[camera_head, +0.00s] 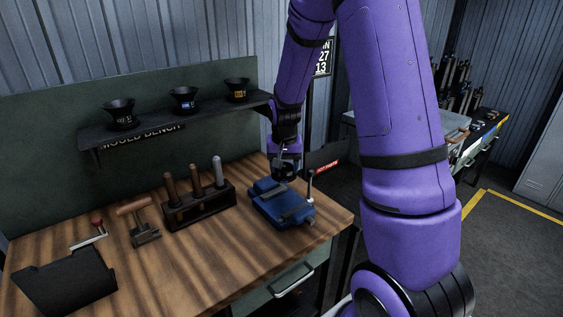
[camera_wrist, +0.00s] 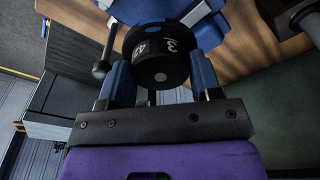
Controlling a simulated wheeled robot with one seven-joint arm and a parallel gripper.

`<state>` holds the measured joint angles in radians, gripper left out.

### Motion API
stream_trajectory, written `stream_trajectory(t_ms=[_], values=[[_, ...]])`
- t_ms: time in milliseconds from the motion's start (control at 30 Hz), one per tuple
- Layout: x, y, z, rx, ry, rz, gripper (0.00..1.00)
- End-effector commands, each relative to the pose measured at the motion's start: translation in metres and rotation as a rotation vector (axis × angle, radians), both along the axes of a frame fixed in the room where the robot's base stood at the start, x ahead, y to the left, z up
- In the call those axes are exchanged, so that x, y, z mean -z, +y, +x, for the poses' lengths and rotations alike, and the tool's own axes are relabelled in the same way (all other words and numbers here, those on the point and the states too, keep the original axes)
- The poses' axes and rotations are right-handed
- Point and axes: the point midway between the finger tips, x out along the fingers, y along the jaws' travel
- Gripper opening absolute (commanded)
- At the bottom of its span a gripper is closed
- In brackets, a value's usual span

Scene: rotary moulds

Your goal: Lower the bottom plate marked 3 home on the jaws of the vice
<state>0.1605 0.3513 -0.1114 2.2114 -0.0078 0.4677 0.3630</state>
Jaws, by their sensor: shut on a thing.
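The bottom plate (camera_wrist: 160,58) is a dark round disc with a white 3 and another white marking on its rim and a small blue spot. My gripper (camera_wrist: 160,78) is shut on it, with a blue finger on either side. In the head view, my gripper (camera_head: 285,160) is at the back end of the blue vice (camera_head: 281,205), with the dark plate (camera_head: 284,173) under it. The vice (camera_wrist: 213,30) shows behind the plate in the wrist view. The plate looks to be over or just behind the vice's far end; I cannot tell whether they touch.
A rack (camera_head: 200,208) with several handled tools stands left of the vice. A wooden mallet (camera_head: 140,225) and a black tray (camera_head: 65,282) lie further left on the bench. A shelf (camera_head: 170,122) holds three black cups. A dark bin (camera_head: 328,160) stands behind the vice.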

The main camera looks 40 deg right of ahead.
Motion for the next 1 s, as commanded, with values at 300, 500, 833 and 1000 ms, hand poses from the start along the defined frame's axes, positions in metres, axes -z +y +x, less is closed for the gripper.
stream_trajectory(t_ms=[300, 500, 833, 1000], values=[[0.024, 0.000, 0.000, -0.002, 0.000, 0.000, 0.25], [0.039, 0.000, 0.001, -0.002, 0.000, 0.000, 0.25], [0.064, 0.000, 0.000, -0.002, 0.000, 0.000, 0.25], [0.073, 0.000, 0.000, -0.001, -0.001, 0.001, 0.25]])
